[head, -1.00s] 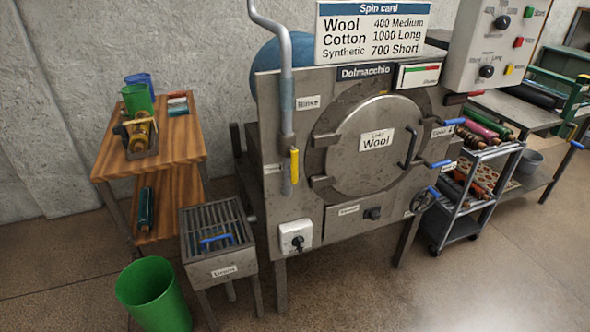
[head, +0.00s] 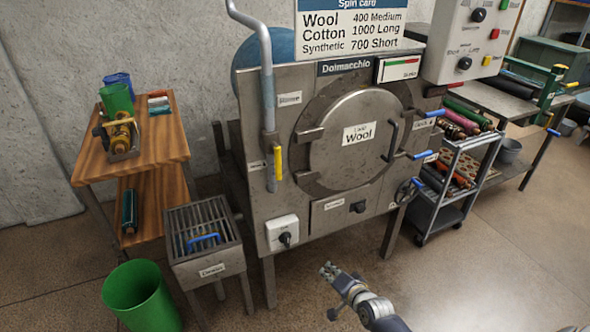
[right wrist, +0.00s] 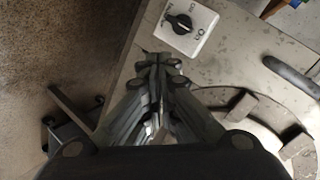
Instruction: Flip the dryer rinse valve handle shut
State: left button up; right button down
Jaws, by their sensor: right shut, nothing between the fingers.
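The rinse valve handle (head: 278,163) is a yellow lever on the grey vertical pipe (head: 268,95) at the left front of the dryer (head: 262,205). It points straight up and down, along the pipe. A label reading Rinse (head: 289,99) is beside the pipe. My right gripper (head: 328,270) is low in front of the dryer, below and to the right of the handle, and apart from it. Its fingers are together and empty, as the right wrist view also shows (right wrist: 160,62). The yellow handle does not show in the right wrist view. My left gripper is out of view.
The round door (head: 350,160) labelled Wool is right of the pipe. A white switch box (head: 282,232) with a black knob sits below the handle. A slatted stand (head: 210,268) and a green bin (head: 140,298) are at left, a cart (head: 432,212) at right.

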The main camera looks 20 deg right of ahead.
aim_at(276, 161)
jog(key=w+r+m+t, duration=0.2)
jog(key=w+r, duration=0.1)
jog(key=r, duration=1)
jog(key=w+d+r+m+t+y, duration=0.1)
jog(key=w+r+m+t, duration=0.2)
jog(key=r, duration=1.1)
jog(key=shift+w+d+t, duration=0.2)
jog(key=shift+w+t, duration=0.1)
jog(key=shift+w, duration=0.3)
jog(key=w+a+p, duration=0.2)
jog(key=w+a, duration=0.2)
jog(key=w, duration=0.6)
jog(key=shift+w+a, duration=0.2)
jog(key=shift+w, duration=0.2)
